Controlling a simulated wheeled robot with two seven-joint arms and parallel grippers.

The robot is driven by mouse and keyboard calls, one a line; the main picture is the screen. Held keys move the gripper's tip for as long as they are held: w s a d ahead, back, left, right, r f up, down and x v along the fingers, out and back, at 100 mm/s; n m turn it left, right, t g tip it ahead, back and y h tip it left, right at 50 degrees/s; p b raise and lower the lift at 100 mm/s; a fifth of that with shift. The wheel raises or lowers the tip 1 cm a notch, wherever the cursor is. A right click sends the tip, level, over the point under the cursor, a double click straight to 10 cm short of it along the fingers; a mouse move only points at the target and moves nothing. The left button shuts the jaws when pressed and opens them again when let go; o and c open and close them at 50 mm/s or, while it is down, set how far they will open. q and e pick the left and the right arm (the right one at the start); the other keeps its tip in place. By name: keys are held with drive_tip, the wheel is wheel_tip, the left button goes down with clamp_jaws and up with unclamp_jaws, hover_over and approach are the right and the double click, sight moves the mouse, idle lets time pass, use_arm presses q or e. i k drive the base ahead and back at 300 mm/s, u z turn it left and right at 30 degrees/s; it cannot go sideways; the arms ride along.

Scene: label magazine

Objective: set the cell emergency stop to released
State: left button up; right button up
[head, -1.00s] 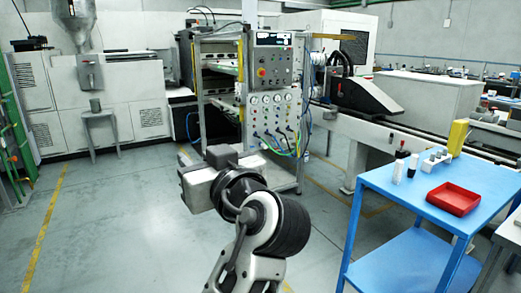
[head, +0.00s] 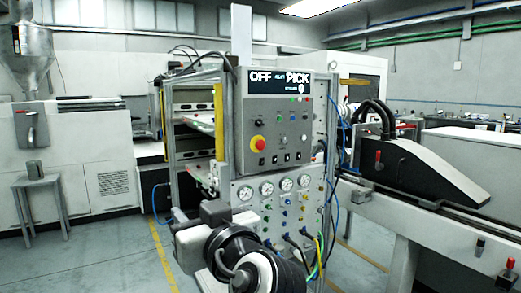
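The cell emergency stop (head: 258,143) is a red mushroom button on a yellow surround. It sits at the left of the grey control panel (head: 285,113), under a dark display (head: 281,84) that reads OFF and PICK. Whether the button is pressed in or out is too small to tell.
Gauges, knobs and cables fill the lower panel (head: 272,205) beneath the control panel. A metal frame post (head: 222,120) stands just left of the button. A black machine cover (head: 420,175) on a rail is at right. Open floor (head: 105,255) lies at left.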

sight(260, 144)
drive_tip(key=i, duration=1.15)
drive_tip(key=z, duration=2.35)
drive_tip(key=i, duration=0.55)
drive_tip(key=u, duration=2.2)
